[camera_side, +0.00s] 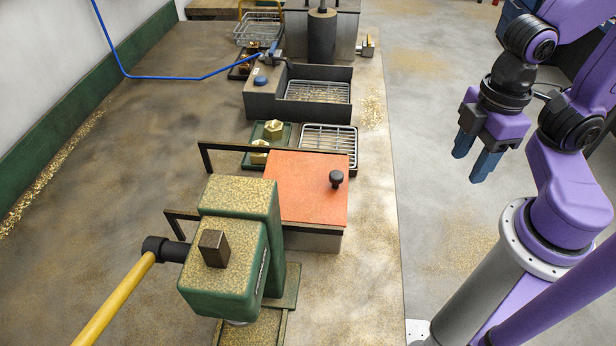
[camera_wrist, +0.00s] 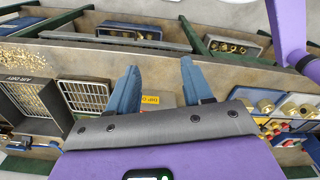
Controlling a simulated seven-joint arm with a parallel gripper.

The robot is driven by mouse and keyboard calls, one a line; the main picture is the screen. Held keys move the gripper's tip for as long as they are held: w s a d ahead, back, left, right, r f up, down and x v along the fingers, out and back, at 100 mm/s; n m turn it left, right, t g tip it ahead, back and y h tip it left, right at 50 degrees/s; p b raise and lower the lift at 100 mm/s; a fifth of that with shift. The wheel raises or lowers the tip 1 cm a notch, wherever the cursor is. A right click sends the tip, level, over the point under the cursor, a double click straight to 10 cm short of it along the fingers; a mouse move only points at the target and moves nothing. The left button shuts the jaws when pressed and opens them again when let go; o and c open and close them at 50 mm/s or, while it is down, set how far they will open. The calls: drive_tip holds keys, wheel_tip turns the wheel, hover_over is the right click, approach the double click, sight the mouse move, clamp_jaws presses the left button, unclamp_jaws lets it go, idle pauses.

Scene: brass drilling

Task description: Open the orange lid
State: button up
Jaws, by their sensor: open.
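The orange lid (camera_side: 300,192) lies flat, closed over a grey box (camera_side: 315,240) on the bench. A black knob (camera_side: 336,179) stands up near the lid's right edge. My gripper (camera_side: 474,166) is to the right of the lid, beyond the bench edge and apart from it. Its two blue fingers are spread with nothing between them. The fingers also show in the wrist view (camera_wrist: 159,72). I cannot make out the lid in the wrist view.
A green drill press (camera_side: 230,245) with a yellow handle (camera_side: 115,300) stands at the lid's front left. Dark frame bars run behind and left of the lid. Behind are a green tray (camera_side: 270,132) with brass parts and a wire rack (camera_side: 328,137). The bench's right strip is clear.

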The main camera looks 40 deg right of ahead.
drive_tip(key=w+a+r+m, duration=0.6)
drive_tip(key=w+a, duration=0.2)
drive_tip(key=w, duration=0.2)
drive_tip(key=m, duration=0.7)
approach(336, 175)
wheel_tip(336, 175, down, 9)
drive_tip(key=shift+w+r, duration=0.1)
drive_tip(key=shift+r, duration=0.1)
drive_tip(key=shift+a, duration=0.1)
clamp_jaws()
